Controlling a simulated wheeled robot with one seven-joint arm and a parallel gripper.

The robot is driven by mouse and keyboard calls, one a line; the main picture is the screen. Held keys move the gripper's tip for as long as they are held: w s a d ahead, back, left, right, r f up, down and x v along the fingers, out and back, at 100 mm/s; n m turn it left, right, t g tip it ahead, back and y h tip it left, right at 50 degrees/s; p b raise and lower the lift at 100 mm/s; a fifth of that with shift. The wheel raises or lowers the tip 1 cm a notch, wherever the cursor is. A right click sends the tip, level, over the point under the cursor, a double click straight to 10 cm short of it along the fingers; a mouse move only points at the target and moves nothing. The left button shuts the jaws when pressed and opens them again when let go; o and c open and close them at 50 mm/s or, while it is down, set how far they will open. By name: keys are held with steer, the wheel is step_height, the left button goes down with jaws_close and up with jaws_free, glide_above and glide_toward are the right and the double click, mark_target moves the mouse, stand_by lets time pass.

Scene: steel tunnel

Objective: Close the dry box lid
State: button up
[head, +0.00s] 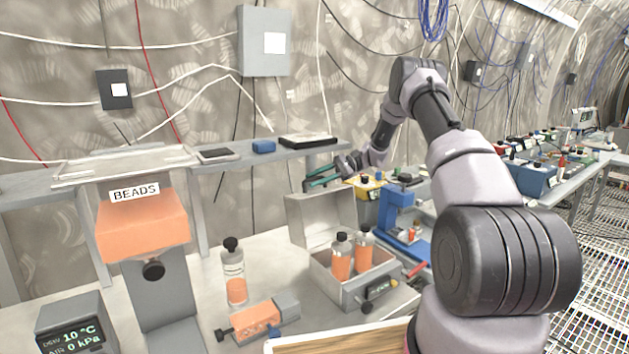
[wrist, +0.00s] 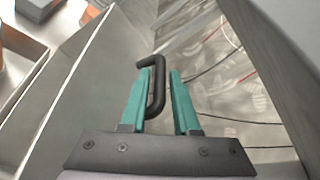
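The dry box (head: 352,285) is a grey case on the bench, with its lid (head: 318,215) raised at the back. Bottles with orange contents (head: 341,262) stand inside it. My gripper (head: 322,180) is at the upper edge of the lid. In the wrist view, the lid (wrist: 85,95) is a grey panel with a black handle (wrist: 155,92). The teal fingers of my gripper (wrist: 160,85) are open on either side of the handle's bar. The bar lies close to the left finger, with a gap to the right finger.
A bottle (head: 234,275) and an orange clamp-like device (head: 255,320) stand left of the box. A blue device (head: 397,215) stands to its right. A shelf (head: 270,152) runs along the wall behind the lid. An orange bead dispenser (head: 142,228) stands further left.

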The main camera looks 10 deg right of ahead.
steer(key=shift+a+f, duration=0.1)
steer(key=shift+a, duration=0.15)
jaws_close()
stand_by(1.4)
